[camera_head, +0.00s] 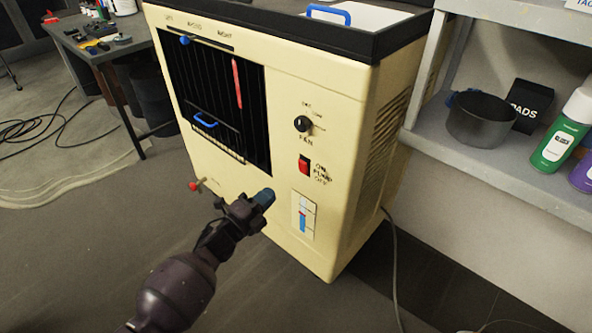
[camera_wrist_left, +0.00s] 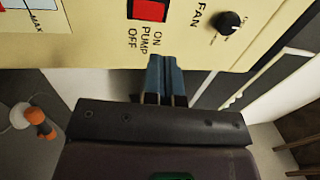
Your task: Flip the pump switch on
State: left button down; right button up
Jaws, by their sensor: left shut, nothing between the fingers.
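The red pump switch (camera_head: 304,164) is on the front panel of a cream cooler unit (camera_head: 340,110), below the fan knob and beside the ON, PUMP, OFF lettering. In the left wrist view the switch (camera_wrist_left: 148,10) is at the top edge, partly cut off. My left gripper (camera_head: 265,197) is shut and empty, with blue fingertips, in front of the panel and lower left of the switch. In the left wrist view its fingertips (camera_wrist_left: 162,62) point at the panel by the PUMP label. I cannot tell whether they touch it. My right gripper is not in view.
The black fan knob (camera_head: 302,124) is above the switch, and a level gauge (camera_head: 303,215) is below it. A red-tipped tap (camera_head: 194,186) sticks out lower left. A shelf (camera_head: 480,160) with a pot and bottles stands to the right. A cable runs along the floor.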

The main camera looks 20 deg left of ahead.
aim_at(301, 164)
pick_arm(q)
jog(key=b+x, duration=0.1)
jog(key=x, duration=0.8)
jog(key=shift+w+f, duration=0.15)
jog(key=shift+w, duration=0.1)
jog(key=shift+w+d+b, duration=0.3)
jog(key=shift+w+b, duration=0.05)
jog(key=shift+w, duration=0.3)
jog(key=shift+w+r, duration=0.1)
jog(key=shift+r, duration=0.15)
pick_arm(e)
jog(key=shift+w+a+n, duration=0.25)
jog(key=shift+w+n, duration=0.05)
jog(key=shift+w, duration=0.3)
